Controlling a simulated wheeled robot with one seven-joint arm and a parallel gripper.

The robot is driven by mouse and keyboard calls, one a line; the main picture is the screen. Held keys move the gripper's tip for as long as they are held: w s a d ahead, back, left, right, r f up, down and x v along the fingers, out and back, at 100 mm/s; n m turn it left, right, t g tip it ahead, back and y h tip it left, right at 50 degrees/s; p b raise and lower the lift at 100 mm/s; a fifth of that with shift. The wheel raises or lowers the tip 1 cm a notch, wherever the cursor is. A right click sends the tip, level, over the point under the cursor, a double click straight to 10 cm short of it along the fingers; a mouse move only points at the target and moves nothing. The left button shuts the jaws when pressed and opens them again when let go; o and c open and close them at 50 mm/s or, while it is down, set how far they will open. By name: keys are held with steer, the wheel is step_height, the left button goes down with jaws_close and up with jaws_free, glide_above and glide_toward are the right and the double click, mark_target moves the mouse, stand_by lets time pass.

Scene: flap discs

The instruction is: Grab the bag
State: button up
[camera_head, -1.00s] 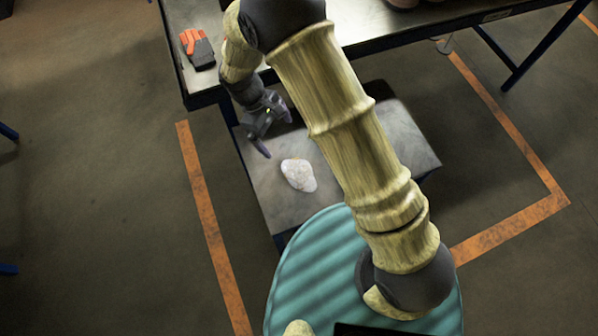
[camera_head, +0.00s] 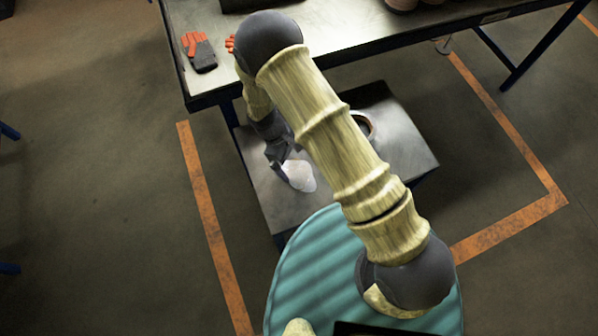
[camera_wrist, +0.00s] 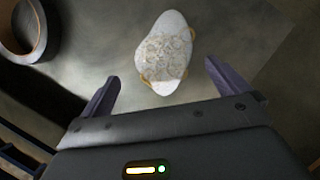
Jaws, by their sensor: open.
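The bag (camera_head: 299,175) is a small, pale, rounded bag with a mottled patch. It lies on the low grey table (camera_head: 408,146). In the wrist view the bag (camera_wrist: 166,52) lies ahead of and between my two fingers, with its near end close to the line of the fingertips. My gripper (camera_head: 280,167) is open and sits at the bag's left side in the head view, covering part of it. In the wrist view my gripper (camera_wrist: 160,80) has its fingers spread wide with nothing between them gripped. I cannot tell whether a finger touches the bag.
A round ring-like item (camera_head: 362,124) stands on the low table behind my arm; it also shows in the wrist view (camera_wrist: 22,30). A higher workbench (camera_head: 345,35) stands behind, with orange and grey gloves (camera_head: 200,50). Orange floor lines (camera_head: 205,220) run around.

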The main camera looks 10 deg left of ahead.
mark_target(298, 169)
steer(key=shift+s+d+f+p, duration=0.2)
steer(key=shift+f+p, duration=0.1)
steer(key=shift+f, duration=0.2)
steer(key=p+x, duration=0.1)
steer(key=x, duration=0.3)
steer(key=shift+f, duration=0.1)
steer(key=c, duration=0.9)
step_height(298, 169, up, 10)
steer(key=shift+r+b, duration=0.1)
steer(key=shift+b, duration=0.6)
